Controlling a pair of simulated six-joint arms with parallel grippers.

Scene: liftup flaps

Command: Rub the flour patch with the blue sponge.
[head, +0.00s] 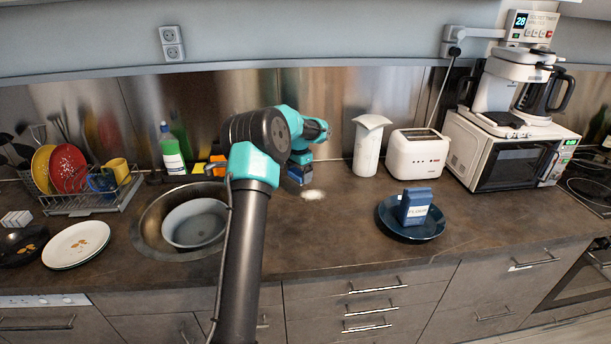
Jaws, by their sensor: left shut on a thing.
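The flour patch (314,194) is a small whitish smear on the brown countertop, right of the sink. My left gripper (301,163) is just behind and left of the patch, pointing down. It is shut on the blue sponge (298,175), which shows as a dark blue block low over the counter, beside the patch. My arm hides part of the sponge and the fingers. I cannot tell whether the sponge touches the counter. My right gripper is not in view.
A sink (150,222) with a grey bowl (195,224) lies to the left, partly behind my arm. A white container (368,148) and a toaster (418,155) stand at the back right. A blue plate (388,222) carries a blue box (415,207). The counter in front of the patch is clear.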

